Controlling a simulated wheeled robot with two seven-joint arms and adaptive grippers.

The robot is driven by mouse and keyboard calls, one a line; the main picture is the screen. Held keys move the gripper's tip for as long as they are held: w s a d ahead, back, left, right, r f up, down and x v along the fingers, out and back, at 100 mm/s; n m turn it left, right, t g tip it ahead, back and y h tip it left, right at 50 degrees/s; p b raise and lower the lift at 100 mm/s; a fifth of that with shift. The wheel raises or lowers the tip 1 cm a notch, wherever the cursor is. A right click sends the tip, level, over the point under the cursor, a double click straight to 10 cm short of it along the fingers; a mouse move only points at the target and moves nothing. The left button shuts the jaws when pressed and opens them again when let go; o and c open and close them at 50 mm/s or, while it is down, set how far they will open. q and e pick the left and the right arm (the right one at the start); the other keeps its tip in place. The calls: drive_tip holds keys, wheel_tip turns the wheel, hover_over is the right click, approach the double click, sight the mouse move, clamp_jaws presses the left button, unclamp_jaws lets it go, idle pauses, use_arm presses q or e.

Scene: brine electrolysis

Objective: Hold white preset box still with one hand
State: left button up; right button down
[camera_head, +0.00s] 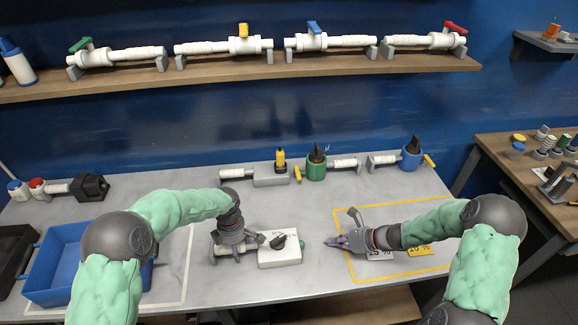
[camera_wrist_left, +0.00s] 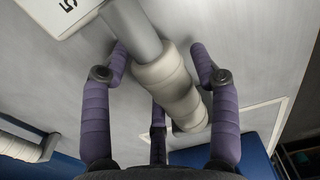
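The white preset box (camera_head: 279,250) lies on the grey table with a black knob on top and a green part on its right side. A white ribbed handle (camera_wrist_left: 168,82) sticks out of its left side. My left gripper (camera_head: 236,246) is low over this handle. In the left wrist view its purple fingers (camera_wrist_left: 160,62) stand apart on either side of the handle, with a gap visible on the right; the box's corner (camera_wrist_left: 62,12) shows at the top left. My right gripper (camera_head: 338,232) has its fingers spread, empty, a little right of the box and pointing at it.
A yellow-outlined area (camera_head: 437,271) with labels lies under my right arm. A blue tray (camera_head: 58,258) stands at the left. Several valve pieces, including a green one (camera_head: 316,168) and a blue one (camera_head: 410,160), line the back edge. A shelf (camera_head: 225,81) with pipes hangs above.

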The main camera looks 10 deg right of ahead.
idle(0.3)
use_arm(q)
wheel_tip(320, 180, up, 12)
idle(0.6)
